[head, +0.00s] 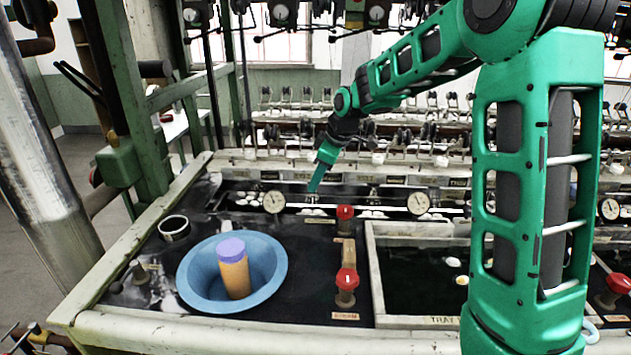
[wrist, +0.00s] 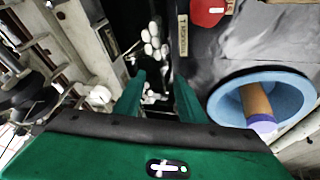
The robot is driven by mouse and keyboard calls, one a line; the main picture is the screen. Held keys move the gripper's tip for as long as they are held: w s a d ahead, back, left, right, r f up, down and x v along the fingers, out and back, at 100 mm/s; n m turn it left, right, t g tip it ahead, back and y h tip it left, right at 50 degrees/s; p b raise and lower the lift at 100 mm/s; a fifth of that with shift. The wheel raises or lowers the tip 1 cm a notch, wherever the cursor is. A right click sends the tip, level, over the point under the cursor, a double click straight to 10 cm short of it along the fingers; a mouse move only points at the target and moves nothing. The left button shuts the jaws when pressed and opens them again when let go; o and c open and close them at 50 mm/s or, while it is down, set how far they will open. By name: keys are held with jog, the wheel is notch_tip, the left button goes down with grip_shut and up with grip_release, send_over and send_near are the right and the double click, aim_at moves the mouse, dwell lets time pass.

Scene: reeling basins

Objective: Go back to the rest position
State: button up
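My gripper (head: 315,186) is raised over the dark basin top, in front of the row of dials, with its fingers pointing down. In the wrist view its two green fingers (wrist: 160,92) stand apart with a gap between them, and I see nothing held there. An orange bottle with a purple lid (head: 233,272) stands slightly tilted inside a wide blue bowl (head: 190,278), left of and nearer than my gripper. In the wrist view the bottle (wrist: 257,103) and the bowl (wrist: 222,98) lie to the right of the fingers, clear of them.
Two red-knobbed valves (head: 346,280) stand right of the bowl. A walled tray (head: 372,270) of dark water holds pale cocoons. A metal ring (head: 174,228) lies behind the bowl. Gauges (head: 274,202) line the back edge. A green post (head: 130,100) rises at the left.

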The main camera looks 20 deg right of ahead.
dwell(0.3)
jog(key=s+d+r+m+g+h, duration=0.1)
jog(key=s+d+m, duration=0.45)
jog(key=s, duration=0.55)
jog(key=s+d+r+m+g+h, duration=0.15)
jog(key=s+d+m, duration=0.25)
jog(key=s+d, duration=0.55)
jog(key=s+f+m+g, duration=0.2)
jog(key=s+m, duration=0.5)
jog(key=s, duration=1.6)
jog(key=shift+s+a+f, duration=0.3)
jog(key=shift+f, duration=0.45)
jog(key=shift+s+m+y, duration=0.1)
jog(key=shift+m+y, duration=0.15)
jog(key=shift+c, duration=0.6)
